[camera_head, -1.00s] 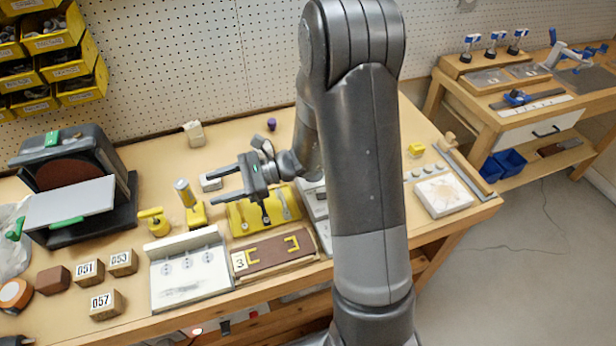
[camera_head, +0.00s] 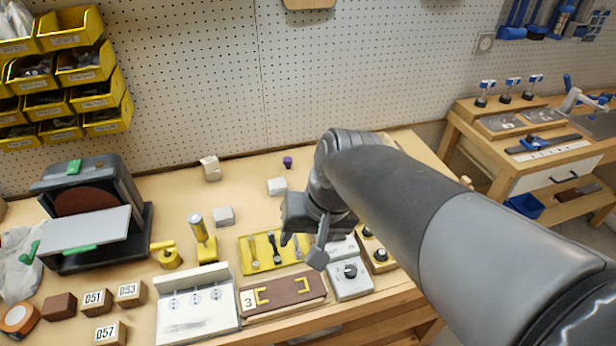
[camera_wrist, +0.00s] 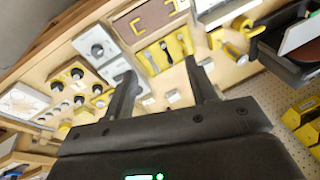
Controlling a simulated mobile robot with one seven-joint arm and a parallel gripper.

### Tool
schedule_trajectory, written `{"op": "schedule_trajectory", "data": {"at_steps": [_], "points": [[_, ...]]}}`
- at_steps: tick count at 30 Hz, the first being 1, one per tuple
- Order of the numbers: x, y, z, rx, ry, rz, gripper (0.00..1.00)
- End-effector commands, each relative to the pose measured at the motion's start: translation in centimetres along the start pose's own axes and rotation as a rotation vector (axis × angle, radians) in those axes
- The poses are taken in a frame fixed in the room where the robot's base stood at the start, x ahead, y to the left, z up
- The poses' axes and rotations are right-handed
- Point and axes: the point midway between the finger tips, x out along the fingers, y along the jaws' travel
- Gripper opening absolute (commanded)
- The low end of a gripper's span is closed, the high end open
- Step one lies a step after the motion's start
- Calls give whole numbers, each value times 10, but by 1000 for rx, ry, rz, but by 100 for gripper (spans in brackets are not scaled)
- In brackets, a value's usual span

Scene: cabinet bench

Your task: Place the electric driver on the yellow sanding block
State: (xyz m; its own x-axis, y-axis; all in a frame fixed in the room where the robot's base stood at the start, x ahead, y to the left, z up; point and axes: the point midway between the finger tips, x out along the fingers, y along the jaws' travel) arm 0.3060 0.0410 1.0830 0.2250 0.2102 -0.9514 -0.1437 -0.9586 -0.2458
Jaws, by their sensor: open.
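The electric driver appears to be the upright grey-and-yellow tool (camera_head: 202,235) left of the yellow wrench tray in the head view. I cannot be sure of its identity. It also shows upper right in the wrist view (camera_wrist: 231,50). A small yellow block (camera_wrist: 63,130), probably the sanding block, is at lower left in the wrist view. My arm hides that area in the head view. My gripper (camera_head: 302,252) is open and empty above the bench by the wrench tray. Its two fingers stand apart in the wrist view (camera_wrist: 162,70).
A yellow wrench tray (camera_head: 247,266), a brown fixture board (camera_head: 285,291) and a grey knob box (camera_head: 350,283) lie below my gripper. A yellow tool (camera_head: 168,257) and a sander (camera_head: 85,190) stand left. Pale blocks (camera_head: 223,216) stand behind. A pegboard (camera_head: 230,90) backs the bench.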

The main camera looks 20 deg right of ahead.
Motion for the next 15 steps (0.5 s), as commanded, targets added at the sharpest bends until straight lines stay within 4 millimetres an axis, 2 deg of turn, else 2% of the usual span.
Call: {"op": "schedule_trajectory", "data": {"at_steps": [1, 6, 10, 15], "points": [[-11, 6, 2, -48, 62, 33, 52], [-36, 24, 1, -169, 213, 135, 52], [-46, 30, 1, -214, 269, 175, 52], [-48, 32, 1, -226, 281, 187, 52]]}}
